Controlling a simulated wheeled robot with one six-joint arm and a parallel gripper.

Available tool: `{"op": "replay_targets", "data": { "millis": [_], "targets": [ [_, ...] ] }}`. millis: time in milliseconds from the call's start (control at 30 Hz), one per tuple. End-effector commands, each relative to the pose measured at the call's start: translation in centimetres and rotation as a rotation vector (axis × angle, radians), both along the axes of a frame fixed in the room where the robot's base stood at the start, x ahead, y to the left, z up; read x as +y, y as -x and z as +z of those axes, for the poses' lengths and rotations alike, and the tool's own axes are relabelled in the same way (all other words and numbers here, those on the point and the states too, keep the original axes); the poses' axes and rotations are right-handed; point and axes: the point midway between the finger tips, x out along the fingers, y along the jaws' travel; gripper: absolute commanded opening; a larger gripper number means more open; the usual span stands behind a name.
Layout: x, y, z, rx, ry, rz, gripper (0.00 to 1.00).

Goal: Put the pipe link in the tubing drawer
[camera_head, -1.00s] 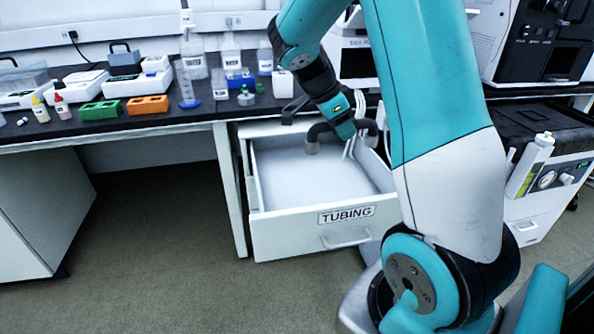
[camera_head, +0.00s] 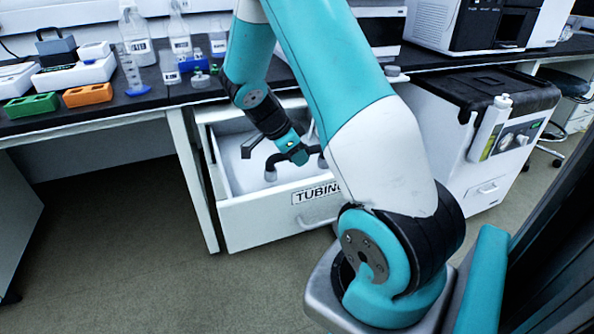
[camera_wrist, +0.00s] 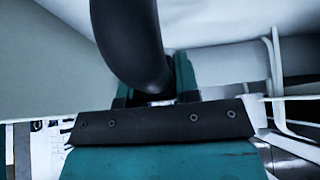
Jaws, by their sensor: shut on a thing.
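The pipe link (camera_head: 271,168) is a dark, curved tube. In the wrist view it shows large as a black bend (camera_wrist: 130,42) rising from between the jaws. My gripper (camera_head: 297,156) is shut on it and points down into the open tubing drawer (camera_head: 262,227). The drawer is white, with a "TUBING" label and a handle on its front. The pipe link is over the drawer's interior, inside its walls in the picture. I cannot tell whether it touches the drawer floor. My arm hides the right part of the drawer.
The bench (camera_head: 90,122) above the drawer carries bottles, an orange rack (camera_head: 88,95) and a green rack (camera_head: 31,106). A white wire frame (camera_wrist: 276,80) stands close on the right in the wrist view. A white cabinet with a gauge (camera_head: 470,150) stands right of the drawer.

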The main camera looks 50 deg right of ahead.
Motion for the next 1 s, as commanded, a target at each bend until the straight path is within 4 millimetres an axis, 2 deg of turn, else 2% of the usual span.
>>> {"op": "replay_targets", "data": {
  "millis": [300, 633, 667, 767, 1000],
  "targets": [
    [0.0, 0.0, -4.2, 0.0, 0.0, 0.001, 0.0],
    [0.0, 0.0, -4.4, -0.001, 0.0, 0.0, 0.0],
    [0.1, 0.0, -4.5, 0.0, 0.0, 0.001, 0.32],
    [0.1, 0.0, -4.4, 0.0, 0.0, 0.001, 0.55],
    [0.0, 0.0, -4.3, 0.0, 0.0, 0.001, 0.55]
  ]
}}
